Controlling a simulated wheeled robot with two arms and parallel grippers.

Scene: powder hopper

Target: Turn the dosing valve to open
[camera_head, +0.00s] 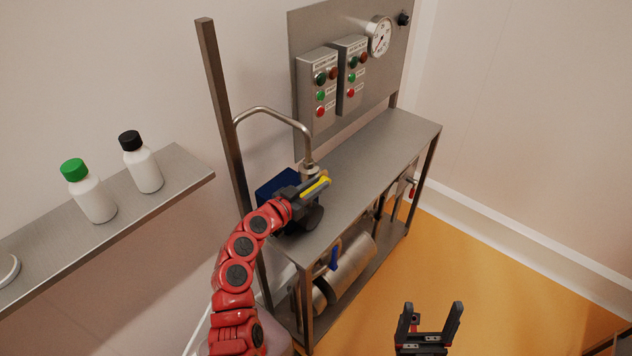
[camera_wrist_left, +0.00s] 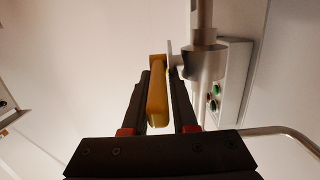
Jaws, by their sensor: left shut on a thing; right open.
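The dosing valve (camera_head: 309,168) is a grey metal fitting at the end of a bent pipe above the bench. Its yellow lever handle (camera_head: 318,188) points toward the lower left in the head view. My left gripper (camera_head: 309,187) is shut on this handle. In the left wrist view the yellow handle (camera_wrist_left: 158,100) lies between the two dark fingers, and the grey valve body (camera_wrist_left: 204,62) is just to the right of it. My right gripper (camera_head: 433,308) is open and empty, low in the head view over the orange floor.
A steel bench (camera_head: 376,150) stands under the valve, with a dark blue box (camera_head: 276,187) beside my left gripper. Control boxes (camera_head: 318,92) and a gauge (camera_head: 380,37) are on the back panel. Two bottles (camera_head: 92,196) stand on the left shelf. A blue lever (camera_head: 335,255) is below.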

